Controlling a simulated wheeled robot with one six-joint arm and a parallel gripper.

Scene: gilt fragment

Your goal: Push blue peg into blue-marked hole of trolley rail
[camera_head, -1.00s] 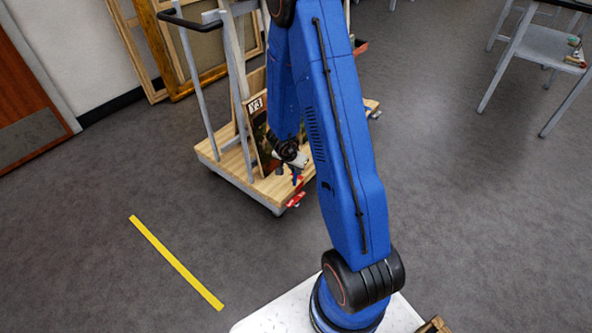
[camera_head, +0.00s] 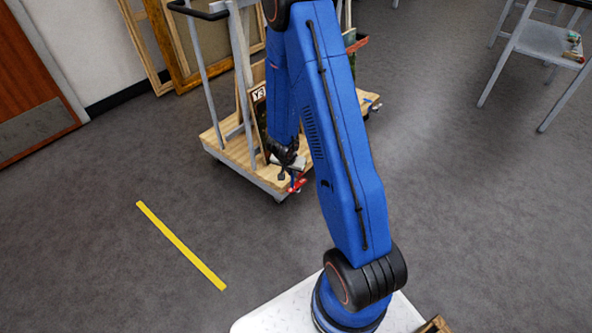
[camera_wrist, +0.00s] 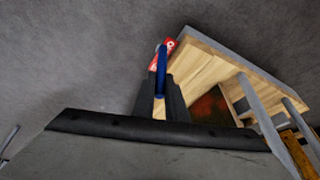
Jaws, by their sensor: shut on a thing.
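The blue peg (camera_wrist: 161,72) is held between the dark fingers of my gripper (camera_wrist: 160,92) in the wrist view. It points away from my wrist towards a red piece with a white mark (camera_wrist: 163,52) at the trolley's corner. In the head view my gripper (camera_head: 287,170) is small and partly hidden, near the front right corner of the trolley (camera_head: 228,150), above the red part (camera_head: 298,186). I cannot tell whether the peg touches anything. I cannot make out the blue-marked hole or which part is its rail.
A framed picture with a Y3 label (camera_head: 259,94) leans on the trolley, next to grey metal posts (camera_head: 241,75). Large frames stand by the wall (camera_head: 190,45). A yellow floor strip (camera_head: 180,245) lies on clear floor.

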